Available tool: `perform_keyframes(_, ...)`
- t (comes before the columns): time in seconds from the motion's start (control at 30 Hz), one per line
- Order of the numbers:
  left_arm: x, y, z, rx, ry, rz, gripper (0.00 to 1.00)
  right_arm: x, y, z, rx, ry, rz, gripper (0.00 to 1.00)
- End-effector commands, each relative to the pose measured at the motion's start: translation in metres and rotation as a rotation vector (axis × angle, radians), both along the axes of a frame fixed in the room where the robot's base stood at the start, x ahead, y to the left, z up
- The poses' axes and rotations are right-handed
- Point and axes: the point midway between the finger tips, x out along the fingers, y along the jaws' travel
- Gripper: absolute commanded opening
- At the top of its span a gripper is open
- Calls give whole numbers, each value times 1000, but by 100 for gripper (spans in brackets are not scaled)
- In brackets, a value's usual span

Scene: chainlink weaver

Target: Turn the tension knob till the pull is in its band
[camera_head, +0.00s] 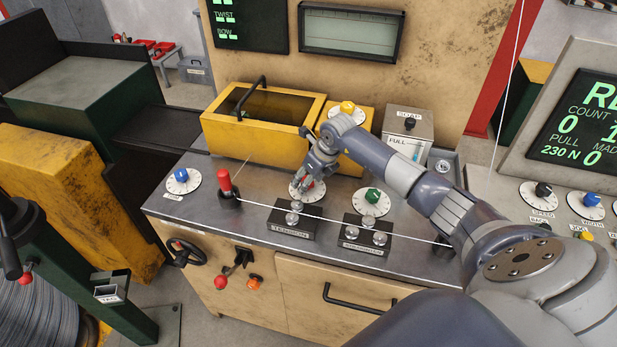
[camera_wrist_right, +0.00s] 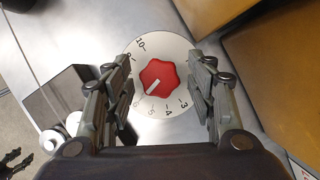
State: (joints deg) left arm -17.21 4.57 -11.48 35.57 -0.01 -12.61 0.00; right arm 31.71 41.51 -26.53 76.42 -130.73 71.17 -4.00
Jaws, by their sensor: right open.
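The red tension knob (camera_wrist_right: 160,75) sits on a white numbered dial (camera_wrist_right: 187,50); its white pointer line faces the picture's lower left, near the partly hidden middle numbers. In the head view the knob (camera_head: 311,186) is partly covered by my right gripper (camera_head: 311,176). My right gripper is open, pointing down over the dial, with one finger on each side of the knob and gaps between in the wrist view. The block labelled TENSION (camera_head: 291,232) with rollers stands in front of the dial. The screen (camera_head: 578,125) reads PULL 230 N. My left gripper is not seen in the head view.
A green knob (camera_head: 373,196) is right of the tension dial, a blue knob (camera_head: 181,175) far left. A red-handled lever (camera_head: 226,186) stands upright to the left. A yellow box (camera_head: 262,118) is behind. A wire (camera_head: 390,232) runs across the bench through the rollers.

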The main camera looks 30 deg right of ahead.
Motion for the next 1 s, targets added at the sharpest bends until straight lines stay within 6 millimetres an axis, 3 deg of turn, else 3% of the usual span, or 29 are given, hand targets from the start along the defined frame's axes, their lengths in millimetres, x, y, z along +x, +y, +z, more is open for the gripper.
perform_keyframes(0.13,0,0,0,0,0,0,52,0,0,0,0,0,0,51)
perform_keyframes(0.3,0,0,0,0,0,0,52,0,0,0,0,0,0,13)
perform_keyframes(0.33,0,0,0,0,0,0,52,0,0,0,0,0,0,9)
perform_keyframes(0.57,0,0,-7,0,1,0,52,1,-1,-2,-1,-2,19,9)
perform_keyframes(1.0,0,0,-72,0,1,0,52,2,-3,-5,-2,-4,351,9)
